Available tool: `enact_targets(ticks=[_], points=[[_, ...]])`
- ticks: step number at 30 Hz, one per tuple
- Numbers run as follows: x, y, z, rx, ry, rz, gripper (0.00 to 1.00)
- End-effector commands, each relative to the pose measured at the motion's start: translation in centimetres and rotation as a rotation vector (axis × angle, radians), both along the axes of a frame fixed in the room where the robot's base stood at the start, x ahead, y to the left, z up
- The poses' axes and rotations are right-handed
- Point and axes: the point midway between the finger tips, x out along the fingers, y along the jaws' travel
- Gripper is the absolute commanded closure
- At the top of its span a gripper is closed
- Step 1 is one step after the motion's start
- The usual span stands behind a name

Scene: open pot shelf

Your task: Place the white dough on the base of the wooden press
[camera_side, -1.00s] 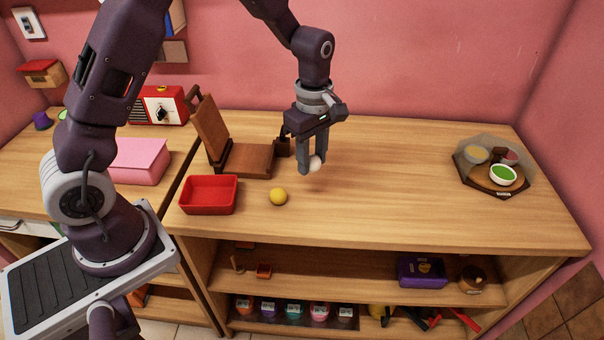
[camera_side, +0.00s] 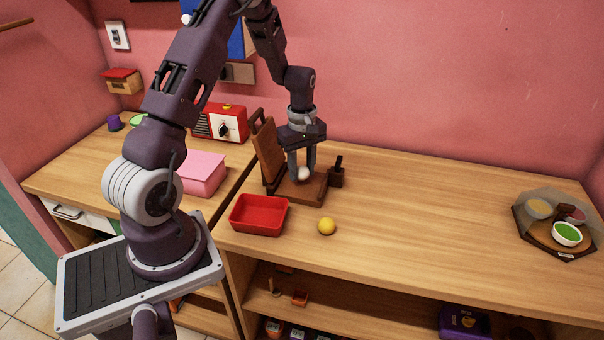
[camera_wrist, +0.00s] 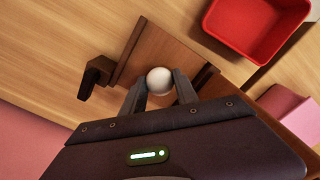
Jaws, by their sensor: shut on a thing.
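The white dough ball (camera_side: 304,173) is between the fingertips of my gripper (camera_side: 302,172), which is shut on it. In the wrist view the dough (camera_wrist: 159,80) sits between both fingers of my gripper (camera_wrist: 159,88), over the brown press base. The wooden press (camera_side: 312,190) stands open, its lid (camera_side: 267,148) tilted up at the left and its dark handle block (camera_side: 336,176) at the right. The press base also shows in the wrist view (camera_wrist: 165,52). The dough is over the base, low down; I cannot tell whether it touches the wood.
A red tray (camera_side: 258,228) lies in front of the press, with a yellow ball (camera_side: 326,226) to its right. A pink box (camera_side: 202,172) and a red radio (camera_side: 222,124) are on the left. A hexagonal tray with bowls (camera_side: 556,228) is far right. The table's middle right is clear.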

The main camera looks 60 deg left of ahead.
Motion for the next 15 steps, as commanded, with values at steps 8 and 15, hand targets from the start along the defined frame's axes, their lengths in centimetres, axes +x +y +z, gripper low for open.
enact_targets(ticks=[8,15], points=[[0.01,-0.02,-1.48,0.001,-0.001,0.0,1.0],[0.02,-0.02,-1.74,0.0,-0.001,0.0,0.53]])
